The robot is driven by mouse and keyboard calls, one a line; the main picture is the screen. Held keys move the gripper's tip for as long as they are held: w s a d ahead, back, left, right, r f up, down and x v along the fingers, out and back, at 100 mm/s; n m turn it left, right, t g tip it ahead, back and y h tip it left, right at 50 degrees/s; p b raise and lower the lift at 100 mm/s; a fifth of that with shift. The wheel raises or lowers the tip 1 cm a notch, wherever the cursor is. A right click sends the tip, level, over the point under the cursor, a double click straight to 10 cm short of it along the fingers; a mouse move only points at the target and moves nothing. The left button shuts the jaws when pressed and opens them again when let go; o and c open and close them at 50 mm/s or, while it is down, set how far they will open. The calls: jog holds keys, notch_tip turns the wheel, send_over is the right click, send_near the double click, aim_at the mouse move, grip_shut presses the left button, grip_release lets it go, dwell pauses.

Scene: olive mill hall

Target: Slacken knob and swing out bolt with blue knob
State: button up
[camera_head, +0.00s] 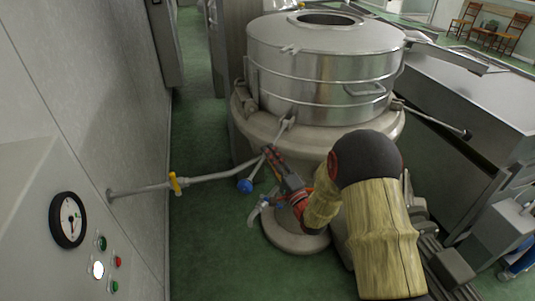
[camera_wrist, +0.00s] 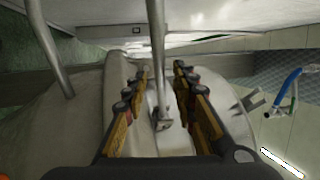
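The blue knob (camera_head: 245,185) sits at the lower left end of a thin metal bolt, which slants outward and down from the rim of the steel vessel (camera_head: 325,72). My gripper (camera_head: 268,151) is at this bolt, between the knob and the rim. In the wrist view a metal rod (camera_wrist: 157,45), apparently the bolt, runs between my gripper's fingers (camera_wrist: 160,85) to a small bracket (camera_wrist: 163,121). The fingers stand apart with gaps beside the rod. The blue knob does not show in the wrist view.
A wall pipe with a yellow handle (camera_head: 175,183) reaches toward the vessel from the left. A blue-handled fitting (camera_wrist: 291,82) is right of my fingers in the wrist view. Another bolt with a dark knob (camera_head: 467,133) points out at right. Green floor is open at left.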

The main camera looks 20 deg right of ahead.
jog(key=shift+x, duration=0.85)
jog(key=c, duration=0.3)
jog(key=c, duration=0.4)
grip_shut()
